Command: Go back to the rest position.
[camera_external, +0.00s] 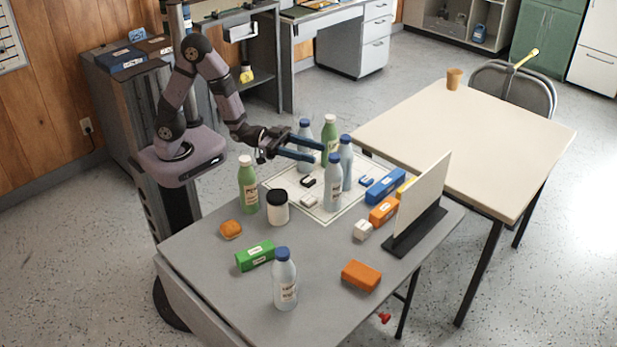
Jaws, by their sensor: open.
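My gripper (303,147) is open, its two blue fingers pointing right over the far part of the grey table (215,285). It is just above a group of bottles on a white sheet (275,180). A green bottle with a pale cap (329,140) and clear bottles with blue caps (333,185) stand close to the fingertips. Another clear bottle (346,165) stands just right of them, and one more (305,135) stands behind the gripper. I cannot tell whether a finger touches any bottle. Nothing is visibly lifted.
Boxes, including a green one (255,256) and an orange one (361,275), lie nearby. An upright panel (422,200) stands at right. The pale table (500,135) is mostly clear.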

